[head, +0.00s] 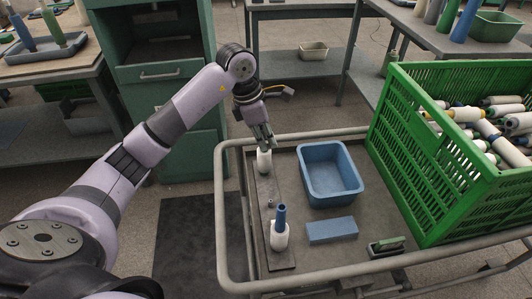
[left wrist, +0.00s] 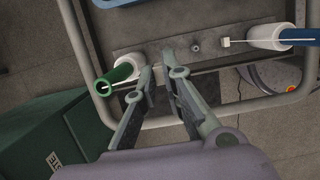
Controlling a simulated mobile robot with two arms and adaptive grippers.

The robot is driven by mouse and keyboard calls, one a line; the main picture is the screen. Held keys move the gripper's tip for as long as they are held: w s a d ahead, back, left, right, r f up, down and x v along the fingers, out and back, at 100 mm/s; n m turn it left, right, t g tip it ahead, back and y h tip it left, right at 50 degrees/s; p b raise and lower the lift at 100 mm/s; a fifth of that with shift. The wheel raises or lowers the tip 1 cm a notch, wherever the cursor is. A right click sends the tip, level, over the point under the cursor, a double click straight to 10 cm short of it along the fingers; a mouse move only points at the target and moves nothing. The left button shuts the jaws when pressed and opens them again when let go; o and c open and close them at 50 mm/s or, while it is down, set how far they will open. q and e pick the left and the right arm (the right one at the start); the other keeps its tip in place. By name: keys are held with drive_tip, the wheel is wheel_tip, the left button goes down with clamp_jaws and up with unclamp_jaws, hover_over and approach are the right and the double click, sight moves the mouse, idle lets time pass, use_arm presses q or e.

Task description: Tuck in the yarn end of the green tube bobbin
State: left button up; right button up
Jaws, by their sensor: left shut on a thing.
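The green tube bobbin (left wrist: 121,75) lies left of my fingers in the left wrist view, its green tube tip toward the lower left and its white yarn body behind. In the head view its white body (head: 264,161) stands at the far end of a dark strip (head: 261,193), its tube mostly hidden by my gripper. My left gripper (head: 262,138) is just above it, with its fingertips (left wrist: 161,63) beside the bobbin in the left wrist view. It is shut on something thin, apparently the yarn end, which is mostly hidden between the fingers. My right gripper is not in view.
A white bobbin with a blue tube (head: 280,228) stands at the strip's near end. A blue bin (head: 331,196), a flat blue block (head: 331,230) and a green crate (head: 445,165) of bobbins are to the right. The trolley rail (head: 222,205) surrounds them.

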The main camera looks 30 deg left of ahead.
use_arm(q)
wheel_tip(320, 180, up, 2)
drive_tip(key=shift+r+p, duration=0.45)
drive_tip(key=shift+r, duration=0.25)
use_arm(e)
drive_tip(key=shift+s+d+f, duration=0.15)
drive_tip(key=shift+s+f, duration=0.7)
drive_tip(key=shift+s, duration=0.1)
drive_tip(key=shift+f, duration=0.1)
use_arm(q)
drive_tip(key=shift+r+p, duration=0.3)
drive_tip(key=shift+r, duration=0.2)
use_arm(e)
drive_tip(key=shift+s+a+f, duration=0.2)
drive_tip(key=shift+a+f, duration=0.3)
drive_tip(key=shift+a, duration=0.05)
use_arm(q)
drive_tip(key=shift+r, duration=0.1)
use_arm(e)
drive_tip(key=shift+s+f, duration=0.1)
use_arm(q)
drive_tip(key=shift+r+p, duration=0.3)
drive_tip(key=shift+p, duration=0.1)
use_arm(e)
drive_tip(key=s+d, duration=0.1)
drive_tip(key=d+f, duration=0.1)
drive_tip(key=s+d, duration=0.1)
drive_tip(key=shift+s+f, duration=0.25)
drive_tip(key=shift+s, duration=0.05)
